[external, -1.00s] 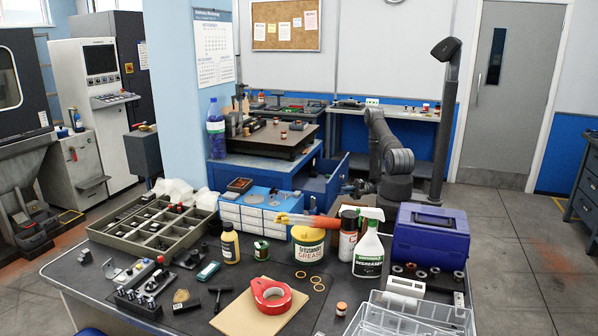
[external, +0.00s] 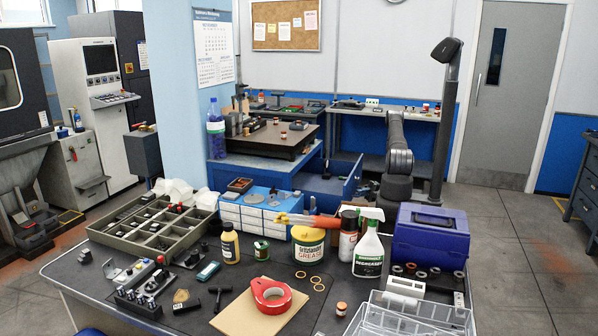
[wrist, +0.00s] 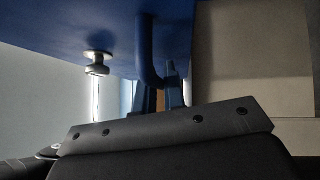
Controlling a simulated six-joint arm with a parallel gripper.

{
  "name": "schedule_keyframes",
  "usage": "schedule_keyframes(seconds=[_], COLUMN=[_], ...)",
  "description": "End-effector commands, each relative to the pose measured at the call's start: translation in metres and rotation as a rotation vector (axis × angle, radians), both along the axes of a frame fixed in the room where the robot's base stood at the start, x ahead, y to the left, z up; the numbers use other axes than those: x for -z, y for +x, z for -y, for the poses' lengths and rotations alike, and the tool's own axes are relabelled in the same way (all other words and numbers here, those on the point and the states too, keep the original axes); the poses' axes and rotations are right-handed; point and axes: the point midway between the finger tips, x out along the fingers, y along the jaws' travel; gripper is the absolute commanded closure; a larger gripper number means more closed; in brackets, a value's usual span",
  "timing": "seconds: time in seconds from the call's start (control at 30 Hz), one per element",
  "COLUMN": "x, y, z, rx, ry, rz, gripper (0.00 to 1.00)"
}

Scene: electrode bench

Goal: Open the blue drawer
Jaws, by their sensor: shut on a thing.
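The blue drawer (external: 353,178) stands pulled out from the right side of the blue bench (external: 262,177), with a gap behind its front panel. In the wrist view a blue surface (wrist: 60,25), which looks like the drawer front, fills the upper left. A curved blue handle (wrist: 147,45) hangs from it. My gripper (wrist: 160,97) is at the end of this handle and is shut on it; the exact contact is partly hidden by the dark gripper body. In the external view my gripper is small and hard to make out beside the drawer.
A round metal knob (wrist: 97,58) sits left of the handle in the wrist view. The front table, with a dark blue box (external: 430,237) and spray bottle (external: 368,250), hides the floor below the drawer. Some floor right of my arm is clear.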

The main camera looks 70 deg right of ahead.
Motion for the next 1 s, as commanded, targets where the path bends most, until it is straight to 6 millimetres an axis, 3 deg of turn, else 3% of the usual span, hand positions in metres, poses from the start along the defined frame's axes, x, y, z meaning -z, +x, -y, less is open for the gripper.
schedule_keyframes(seconds=[0.13, 0.17, 0.2, 0.27, 0.77, 1.0], x=[0.0, 0.0, 0.0, 0.0, 0.0, 0.003], y=[0.0, 0.0, 0.0, 0.0, -0.001, -0.016], z=[0.0, 0.0, 0.0, 0.0, 0.001, 0.018], rx=[0.0, 0.0, 0.0, 0.0, 0.001, 0.005], ry=[0.0, -0.001, -0.001, -0.001, -0.001, -0.003], rz=[0.0, 0.001, 0.001, 0.001, 0.001, 0.001], gripper=[1.0, 0.84, 0.76, 0.69, 0.69, 0.69])
